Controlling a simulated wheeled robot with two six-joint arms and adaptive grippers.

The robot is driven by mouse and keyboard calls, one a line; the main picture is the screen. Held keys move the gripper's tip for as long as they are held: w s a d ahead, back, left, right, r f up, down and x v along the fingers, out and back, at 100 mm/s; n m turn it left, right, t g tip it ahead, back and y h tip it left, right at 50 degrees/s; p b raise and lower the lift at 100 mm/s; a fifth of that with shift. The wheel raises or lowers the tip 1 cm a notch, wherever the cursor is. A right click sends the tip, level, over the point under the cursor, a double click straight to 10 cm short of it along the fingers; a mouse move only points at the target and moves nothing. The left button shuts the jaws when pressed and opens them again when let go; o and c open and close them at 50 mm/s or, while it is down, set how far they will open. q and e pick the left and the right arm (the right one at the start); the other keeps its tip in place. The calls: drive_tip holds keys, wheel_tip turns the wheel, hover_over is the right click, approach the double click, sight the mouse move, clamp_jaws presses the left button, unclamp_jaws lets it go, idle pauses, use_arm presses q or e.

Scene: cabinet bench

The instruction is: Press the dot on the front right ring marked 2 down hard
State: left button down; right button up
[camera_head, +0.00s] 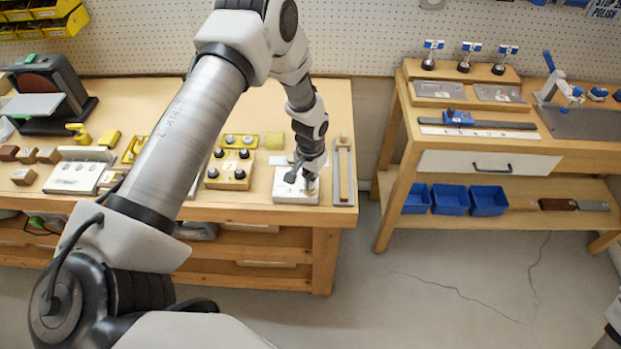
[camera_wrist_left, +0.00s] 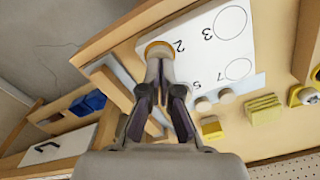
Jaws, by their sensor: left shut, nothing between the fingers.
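A white board (camera_head: 290,196) lies near the front right of the left bench. In the left wrist view, the board (camera_wrist_left: 205,60) has black rings and printed numbers, with 2 and 3 readable. Beside the 2 is a round spot with an orange-tan edge (camera_wrist_left: 155,44), mostly covered by my fingertips. My left gripper (camera_head: 307,180) points down over the board's right side. In the wrist view its shut, empty fingertips (camera_wrist_left: 160,55) are at that spot; whether they touch it I cannot tell. My right gripper is out of view.
A second bench (camera_head: 480,150) with blue bins (camera_head: 450,199) is across a floor gap.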

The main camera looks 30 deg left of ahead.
use_arm(q)
wheel_tip(320, 180, up, 10)
drive_tip(key=p, duration=0.7)
drive_tip(key=shift+f, duration=0.15)
drive_tip(key=shift+g, duration=0.3)
drive_tip(key=f+b, duration=0.1)
drive_tip(key=s+f+b, duration=0.1)
drive_tip(key=f, duration=0.1)
drive_tip(key=s+f+b, duration=0.1)
drive_tip(key=f, duration=0.1)
drive_tip(key=shift+d+f+b, duration=0.25)
drive_tip(key=shift+d+b, duration=0.05)
drive_tip(key=shift+b, duration=0.05)
drive_tip(key=s+d+f+g+b, duration=0.1)
drive_tip(key=s+d+f+b, duration=0.25)
drive_tip(key=s+f, duration=0.4)
drive_tip(key=s+d+f+g+b, duration=0.2)
drive_tip(key=s+f+b, duration=0.2)
drive_tip(key=s+f, duration=0.35)
drive_tip(key=s+d+t+b, duration=0.2)
drive_tip(key=s+t+b, duration=0.1)
drive_tip(key=s, duration=0.8)
drive_tip(key=shift+s+d+f+t, duration=0.15)
drive_tip(key=shift+d+t, duration=0.05)
drive_tip(key=shift+t, duration=0.1)
